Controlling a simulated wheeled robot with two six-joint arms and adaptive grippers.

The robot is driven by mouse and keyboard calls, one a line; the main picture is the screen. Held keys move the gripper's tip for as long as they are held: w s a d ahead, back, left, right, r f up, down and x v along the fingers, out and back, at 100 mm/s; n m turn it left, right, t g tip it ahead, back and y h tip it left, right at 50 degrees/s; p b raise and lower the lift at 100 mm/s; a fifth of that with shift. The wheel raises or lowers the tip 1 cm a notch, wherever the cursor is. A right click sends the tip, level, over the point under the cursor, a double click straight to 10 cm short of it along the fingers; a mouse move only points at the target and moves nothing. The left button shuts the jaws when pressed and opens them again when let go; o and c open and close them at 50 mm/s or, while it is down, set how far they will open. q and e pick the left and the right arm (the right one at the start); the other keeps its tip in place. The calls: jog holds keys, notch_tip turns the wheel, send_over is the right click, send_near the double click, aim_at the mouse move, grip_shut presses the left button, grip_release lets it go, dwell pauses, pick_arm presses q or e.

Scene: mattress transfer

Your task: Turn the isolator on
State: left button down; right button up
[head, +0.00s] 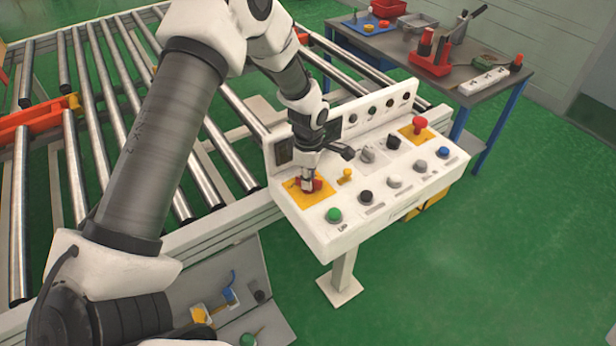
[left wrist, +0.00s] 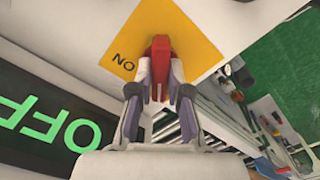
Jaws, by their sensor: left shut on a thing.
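The isolator is a red rotary handle (head: 317,184) on a yellow plate (head: 325,197) at the left of the white control panel (head: 357,217). My left gripper (head: 308,181) comes down on it from above. In the left wrist view, the fingers of my left gripper (left wrist: 160,82) are closed on the red handle (left wrist: 160,48) from both sides. The yellow plate (left wrist: 197,50) carries an upside-down "ON" label left of the handle. A dark display (left wrist: 45,122) beside it reads "OFF" in green. My right gripper is not in view.
Green (head: 334,215), black (head: 366,196) and blue buttons (head: 443,152) line the panel. A red emergency stop (head: 420,123) is at its far right. A roller conveyor (head: 110,90) lies behind. A tool table (head: 400,45) stands at the back right. Green floor is clear at the right.

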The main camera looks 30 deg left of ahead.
pick_arm(q)
jog(key=m, duration=0.4)
jog(key=shift+s+f+p, duration=0.15)
jog(key=shift+p, duration=0.25)
jog(key=m, duration=0.4)
jog(key=shift+m, duration=0.3)
jog(key=m, duration=0.4)
jog(key=shift+d+f+m+p, duration=0.1)
jog(key=shift+m+p, duration=0.2)
jog(key=shift+p, duration=0.05)
jog(key=shift+m, duration=1.8)
jog(key=c, duration=1.1)
grip_release()
jog(key=shift+c, duration=0.2)
